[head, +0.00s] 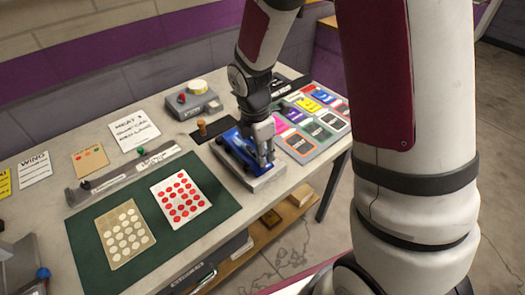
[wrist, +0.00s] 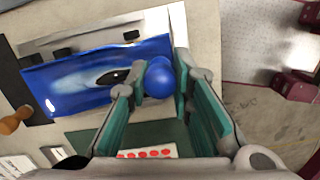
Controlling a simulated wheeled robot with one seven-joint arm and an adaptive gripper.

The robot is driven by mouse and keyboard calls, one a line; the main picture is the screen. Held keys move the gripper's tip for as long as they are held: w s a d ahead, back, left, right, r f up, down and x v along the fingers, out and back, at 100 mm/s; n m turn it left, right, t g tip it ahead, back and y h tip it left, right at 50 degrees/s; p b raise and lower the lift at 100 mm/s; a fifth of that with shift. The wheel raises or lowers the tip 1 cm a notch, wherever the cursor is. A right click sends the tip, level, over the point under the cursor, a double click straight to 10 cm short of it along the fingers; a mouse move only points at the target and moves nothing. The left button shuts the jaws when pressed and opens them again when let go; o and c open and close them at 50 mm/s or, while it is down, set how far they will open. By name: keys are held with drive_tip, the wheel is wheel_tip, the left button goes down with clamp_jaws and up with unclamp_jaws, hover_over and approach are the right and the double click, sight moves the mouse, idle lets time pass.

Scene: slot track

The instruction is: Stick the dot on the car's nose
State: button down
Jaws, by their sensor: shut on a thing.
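The blue car (head: 234,146) with pale markings rests on a light grey stand (head: 253,179) near the table's right edge. In the wrist view the car (wrist: 75,82) lies left of the fingers, with a dark oval opening on top. My gripper (head: 265,154) is at the car's right end. In the wrist view my gripper (wrist: 159,80) is shut on a round blue knob (wrist: 160,77), close beside that end of the car. I cannot tell whether the knob touches the car. No dot is visible on the car or under the knob. A sheet of red dots (head: 181,198) lies on the green mat (head: 215,228).
A cream sheet of white dots (head: 125,232) lies beside the red one. A grey rail (head: 105,184), a grey box with a red knob (head: 192,105) and a wooden peg (wrist: 14,120) stand nearby. Coloured cards (head: 307,122) lie behind the car. The floor is right of the table.

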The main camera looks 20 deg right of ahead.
drive_tip(key=shift+f, duration=0.4)
idle(1.6)
drive_tip(key=shift+r, duration=0.1)
drive_tip(key=shift+r+p, duration=2.15)
drive_tip(key=shift+r, duration=1.3)
